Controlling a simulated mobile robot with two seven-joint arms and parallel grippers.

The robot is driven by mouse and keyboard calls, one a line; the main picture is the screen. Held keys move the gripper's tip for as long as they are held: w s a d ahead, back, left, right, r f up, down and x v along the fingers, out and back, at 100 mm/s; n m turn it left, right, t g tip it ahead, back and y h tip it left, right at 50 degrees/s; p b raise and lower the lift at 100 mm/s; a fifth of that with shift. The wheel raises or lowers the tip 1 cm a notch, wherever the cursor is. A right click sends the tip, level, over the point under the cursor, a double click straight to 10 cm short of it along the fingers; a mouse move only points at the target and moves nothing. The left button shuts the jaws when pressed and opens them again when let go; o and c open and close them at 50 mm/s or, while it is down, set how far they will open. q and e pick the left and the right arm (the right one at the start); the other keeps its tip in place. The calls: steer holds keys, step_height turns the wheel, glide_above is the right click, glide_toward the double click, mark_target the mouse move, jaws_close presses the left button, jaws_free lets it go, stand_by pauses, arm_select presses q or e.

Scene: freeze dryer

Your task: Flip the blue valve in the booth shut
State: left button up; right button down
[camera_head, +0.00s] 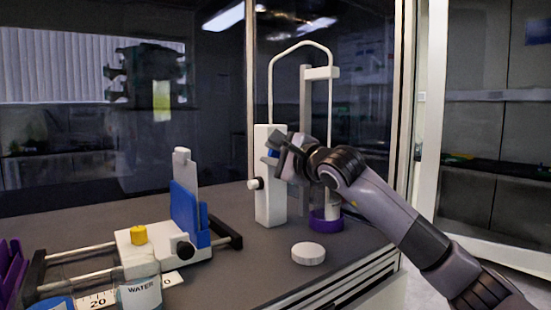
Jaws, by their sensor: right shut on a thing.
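The blue valve (272,154) is on the upper front of a white upright unit (270,205) in the booth, and only a small blue part of it shows. My right gripper (275,150) is at the valve, shut on it, with its fingers hiding most of it. Which way the valve is turned cannot be told. My right arm reaches in from the lower right. My left gripper is not in view.
A thin white tube (302,43) arches over the unit. A purple ring base (326,221) and white round lid (308,253) sit on the grey bench (250,270). A slide rig with blue plate (186,213) and a WATER beaker (140,292) stand left.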

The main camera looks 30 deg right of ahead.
steer(key=shift+a+f+n+b, duration=0.15)
steer(key=shift+f+n+b, duration=0.35)
steer(key=shift+n, duration=0.7)
steer(key=shift+f+n, duration=0.35)
steer(key=shift+n, duration=0.65)
steer(key=shift+b, duration=0.3)
steer(key=c, duration=1)
jaws_free()
steer(key=shift+c, duration=0.2)
steer(key=s+b, duration=0.2)
steer(key=s, duration=0.5)
steer(key=shift+d, duration=0.25)
